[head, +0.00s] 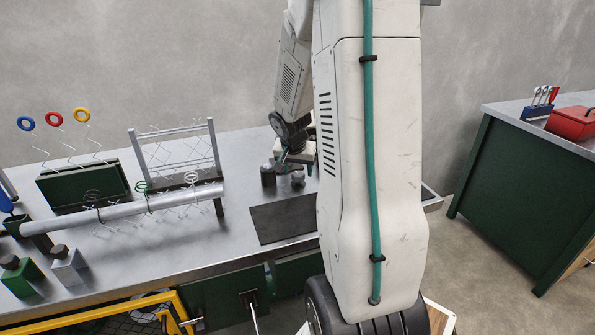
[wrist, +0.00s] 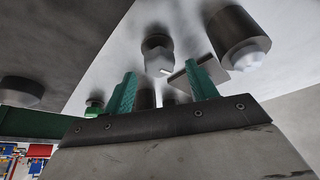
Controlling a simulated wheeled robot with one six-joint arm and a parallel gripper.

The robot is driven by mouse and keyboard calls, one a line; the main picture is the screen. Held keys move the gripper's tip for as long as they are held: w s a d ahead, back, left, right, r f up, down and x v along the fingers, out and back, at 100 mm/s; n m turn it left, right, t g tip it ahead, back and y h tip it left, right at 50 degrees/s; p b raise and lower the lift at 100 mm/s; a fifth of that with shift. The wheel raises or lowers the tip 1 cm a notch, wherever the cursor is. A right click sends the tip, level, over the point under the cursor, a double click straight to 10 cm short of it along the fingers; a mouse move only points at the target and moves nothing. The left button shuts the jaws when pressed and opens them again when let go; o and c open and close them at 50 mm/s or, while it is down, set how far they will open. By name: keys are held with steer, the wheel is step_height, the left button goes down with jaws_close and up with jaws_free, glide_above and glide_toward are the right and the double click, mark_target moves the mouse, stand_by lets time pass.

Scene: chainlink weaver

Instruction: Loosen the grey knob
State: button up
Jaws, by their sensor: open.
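My gripper (wrist: 164,88) is open, its two green fingers apart in the wrist view. In the head view, my arm hides most of it over the bench's right part. A small grey rounded piece (head: 298,179) stands on the bench below it, beside a dark cylinder (head: 268,176). A grey block (head: 68,264) with a dark knob on top sits at the bench's front left. I cannot tell which of these is the grey knob. In the wrist view, a grey knob-like piece (wrist: 157,52) shows beyond the fingers, apart from them. A pale plate (wrist: 186,76) shows by the right finger.
A green block (head: 18,276) stands beside the grey one. A long grey tube (head: 125,208) carries wire coils, with a wire rack (head: 178,150) behind it. A green box (head: 85,188) holds ringed wires. A green cabinet (head: 520,185) stands right. The bench's front middle is clear.

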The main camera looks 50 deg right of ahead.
steer(key=shift+w+d+f, duration=0.15)
steer(key=shift+d+f, duration=0.05)
steer(key=shift+f, duration=0.4)
steer(key=c, duration=1)
steer(key=shift+n+t+y, duration=0.3)
steer(key=shift+n+t, duration=0.1)
steer(key=shift+n, duration=1.1)
